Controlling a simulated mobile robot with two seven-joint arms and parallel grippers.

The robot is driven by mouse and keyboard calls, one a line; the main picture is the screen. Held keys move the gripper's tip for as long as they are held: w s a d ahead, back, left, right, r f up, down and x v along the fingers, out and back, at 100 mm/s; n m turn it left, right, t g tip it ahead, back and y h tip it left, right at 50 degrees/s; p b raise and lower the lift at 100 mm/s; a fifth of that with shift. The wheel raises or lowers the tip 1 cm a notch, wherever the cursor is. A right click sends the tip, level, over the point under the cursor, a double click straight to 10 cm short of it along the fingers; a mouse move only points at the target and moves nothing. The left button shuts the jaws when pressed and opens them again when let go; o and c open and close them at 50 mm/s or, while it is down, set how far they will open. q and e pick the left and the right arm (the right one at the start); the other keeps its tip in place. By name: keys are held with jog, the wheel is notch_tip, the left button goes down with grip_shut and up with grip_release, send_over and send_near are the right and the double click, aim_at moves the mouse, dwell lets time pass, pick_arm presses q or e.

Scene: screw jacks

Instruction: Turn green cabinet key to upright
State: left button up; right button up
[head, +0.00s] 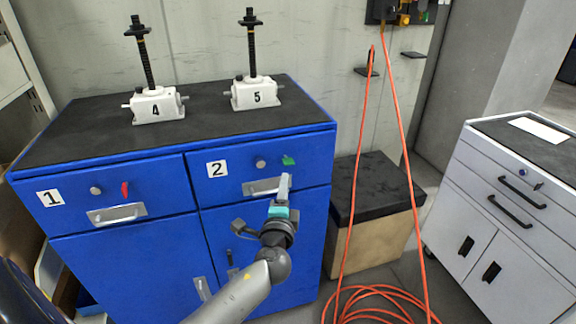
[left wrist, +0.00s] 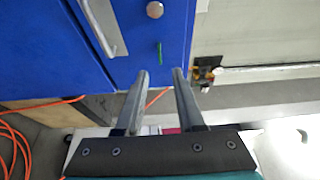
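The green key (head: 288,160) is in the lock of drawer 2 on the blue cabinet (head: 262,232). In the head view it looks turned to the side rather than upright. In the left wrist view the green key (left wrist: 160,53) shows as a thin strip just beyond the fingertips, lined up with the gap between them. My left gripper (head: 284,182) is in front of drawer 2, just below the key and near the handle. In the left wrist view the left gripper (left wrist: 160,76) is open with nothing between its fingers. My right gripper is not in view.
A red key (head: 125,189) stands upright on drawer 1. Drawer 2 has a handle (head: 264,187) and a round knob (head: 260,164). Screw jacks 4 (head: 156,106) and 5 (head: 255,94) stand on top. An orange hose (head: 412,200) hangs at right, near a grey cabinet (head: 515,230).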

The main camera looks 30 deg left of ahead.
aim_at(288, 161)
pick_arm(q)
jog(key=b+x, duration=0.1)
jog(key=x, duration=0.9)
jog(key=shift+b, duration=0.3)
jog(key=shift+c, duration=0.2)
grip_shut()
